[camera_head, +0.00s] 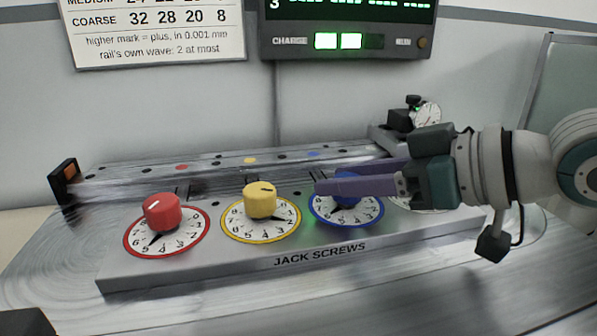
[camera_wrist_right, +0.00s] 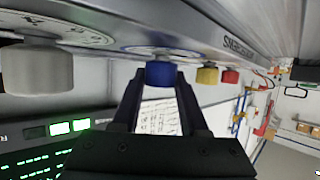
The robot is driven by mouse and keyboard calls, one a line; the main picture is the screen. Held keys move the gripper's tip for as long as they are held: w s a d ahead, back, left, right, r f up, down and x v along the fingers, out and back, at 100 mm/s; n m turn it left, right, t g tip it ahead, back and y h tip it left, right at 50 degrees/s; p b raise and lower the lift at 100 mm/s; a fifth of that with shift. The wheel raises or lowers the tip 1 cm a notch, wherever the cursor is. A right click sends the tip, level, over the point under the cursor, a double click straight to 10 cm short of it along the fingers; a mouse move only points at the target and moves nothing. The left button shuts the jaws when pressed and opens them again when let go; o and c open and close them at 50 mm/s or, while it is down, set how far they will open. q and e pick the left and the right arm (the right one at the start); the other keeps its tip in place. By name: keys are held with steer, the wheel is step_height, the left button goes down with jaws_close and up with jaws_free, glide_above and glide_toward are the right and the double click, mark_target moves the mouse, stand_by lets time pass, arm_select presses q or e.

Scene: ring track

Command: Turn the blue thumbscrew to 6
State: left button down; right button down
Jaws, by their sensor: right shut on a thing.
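The blue thumbscrew (camera_head: 346,204) stands in the middle of its blue-rimmed numbered dial (camera_head: 362,217), third from the left on the jack screws block. My right gripper (camera_head: 330,186) comes in from the right, its purple fingers level across the knob. It is shut on the blue thumbscrew and hides much of the knob and the upper dial. In the right wrist view the blue thumbscrew (camera_wrist_right: 160,74) sits between the two dark fingertips (camera_wrist_right: 160,82). I cannot read the blue dial's setting. My left gripper is not in view.
Yellow (camera_head: 259,200) and red (camera_head: 162,211) knobs stand on dials to the left. A white knob (camera_wrist_right: 40,70) shows beside the blue one in the wrist view. A dial gauge (camera_head: 426,116) stands behind the gripper. A polished rail (camera_head: 130,187) runs behind the block (camera_head: 190,268).

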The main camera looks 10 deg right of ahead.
steer(key=shift+c, duration=2.2)
jaws_free()
steer(key=p+v, duration=0.1)
steer(key=v, duration=0.7)
steer(key=shift+s+d, duration=0.15)
steer(key=shift+d, duration=0.05)
steer(key=shift+s+d+r+p, duration=0.3)
steer(key=shift+s+d+r, duration=0.1)
steer(key=shift+s, duration=0.1)
steer(key=shift+a, duration=0.1)
